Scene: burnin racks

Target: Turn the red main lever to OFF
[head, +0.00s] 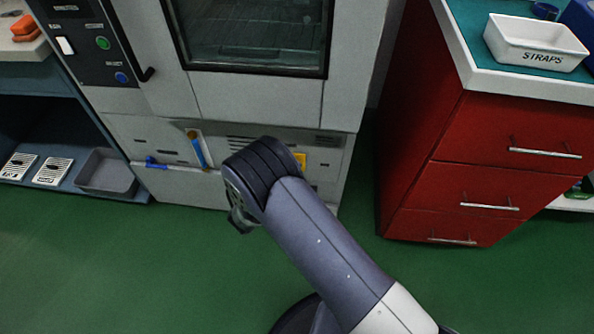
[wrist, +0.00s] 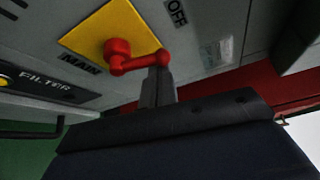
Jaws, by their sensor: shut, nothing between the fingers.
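The red main lever (wrist: 140,61) shows in the wrist view on a yellow plate (wrist: 92,38). Its arm runs from a round red hub to the right, ending below the OFF label (wrist: 177,12). A MAIN label (wrist: 80,63) is at the plate's lower left. My gripper (wrist: 158,72) is shut and empty, its fingertips right at the free end of the lever; I cannot tell whether they touch. In the head view, a bit of the yellow plate (head: 300,160) shows beside my arm, which hides the lever and the gripper.
The grey oven cabinet (head: 262,110) stands in front, with a blue-handled valve (head: 199,150) left of my arm and a FILTER panel (wrist: 40,84). A red drawer cabinet (head: 480,150) stands at the right. A low shelf with a grey bin (head: 107,181) is at the left. Green floor is clear.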

